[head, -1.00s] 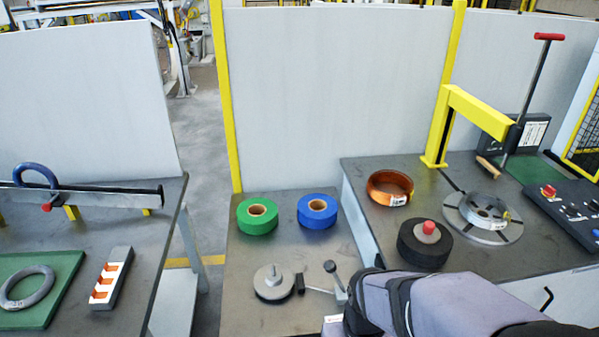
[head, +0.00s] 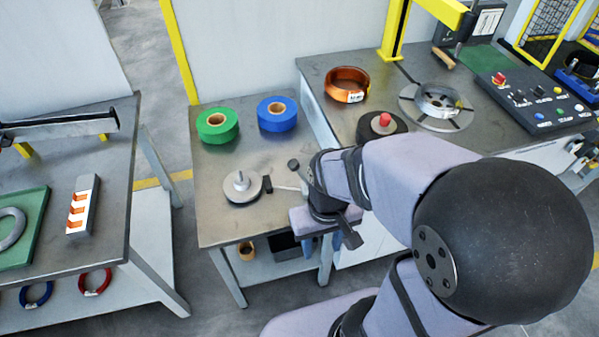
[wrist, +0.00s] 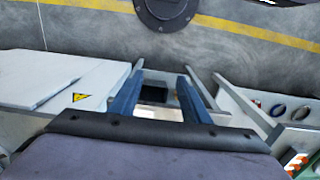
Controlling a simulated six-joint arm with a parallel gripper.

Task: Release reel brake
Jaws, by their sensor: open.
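The reel spindle is a round grey disc (head: 241,188) with an upright post, on the small middle table in the head view. A black brake pad (head: 267,184) sits at its right edge, on a thin rod running right. The brake lever's black knob (head: 293,163) stands just left of my arm; the lever's lower part and base are hidden behind my wrist. My gripper (wrist: 158,97) is open and empty in the wrist view, its two blue fingers apart. In the head view it is mostly hidden by my wrist, at the table's front right, apart from the knob.
Green (head: 217,125) and blue (head: 277,114) tape rolls stand behind the spindle. A black roll with a red knob (head: 384,120), a copper coil (head: 347,84) and a control panel (head: 536,100) are on the right bench. The table's front left is clear.

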